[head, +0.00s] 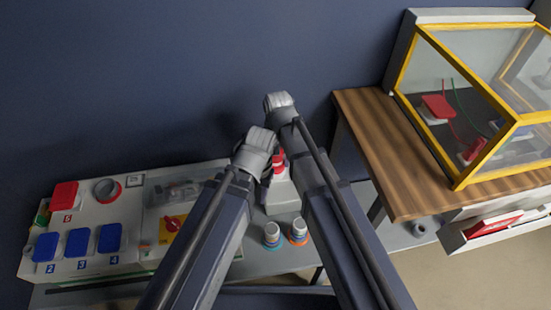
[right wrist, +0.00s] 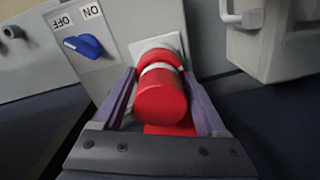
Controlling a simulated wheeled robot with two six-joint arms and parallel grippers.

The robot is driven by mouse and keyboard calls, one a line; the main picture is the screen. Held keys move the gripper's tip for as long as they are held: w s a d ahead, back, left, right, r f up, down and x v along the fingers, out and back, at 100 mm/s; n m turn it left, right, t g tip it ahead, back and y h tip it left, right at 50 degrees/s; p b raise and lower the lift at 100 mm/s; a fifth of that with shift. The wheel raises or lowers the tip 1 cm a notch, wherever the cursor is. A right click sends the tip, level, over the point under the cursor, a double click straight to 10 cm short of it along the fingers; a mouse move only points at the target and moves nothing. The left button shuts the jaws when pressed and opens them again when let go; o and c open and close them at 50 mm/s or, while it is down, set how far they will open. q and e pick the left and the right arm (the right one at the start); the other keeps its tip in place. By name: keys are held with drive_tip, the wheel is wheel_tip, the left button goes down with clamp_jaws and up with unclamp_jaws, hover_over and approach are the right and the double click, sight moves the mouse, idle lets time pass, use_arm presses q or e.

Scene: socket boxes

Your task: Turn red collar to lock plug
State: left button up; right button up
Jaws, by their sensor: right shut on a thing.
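In the right wrist view, a red plug (right wrist: 160,98) sits in a socket with a white square plate (right wrist: 178,43) on a grey box (right wrist: 120,25). A red collar (right wrist: 160,58) and a white band lie between the plug's thick body and the plate. My right gripper (right wrist: 160,72) has its fingers on both sides, shut with the tips about level with the collar and band. In the head view, a small part of the red plug (head: 278,160) shows between my arms. My arms hide most of it there.
Beside the socket is a blue switch (right wrist: 83,45) with ON and OFF labels. In the head view, a panel with blue covers (head: 78,242) stands left. Two white-capped pieces (head: 272,232) stand near the plug. A yellow-framed clear case (head: 455,110) is on the wooden table (head: 375,130) at right.

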drive_tip(key=shift+m, duration=0.5)
drive_tip(key=o, duration=1.3)
drive_tip(key=shift+r, duration=0.1)
wheel_tip(320, 180, up, 8)
drive_tip(key=p, duration=0.8)
drive_tip(key=shift+d, duration=0.1)
drive_tip(key=shift+w, duration=0.1)
drive_tip(key=shift+f, duration=0.25)
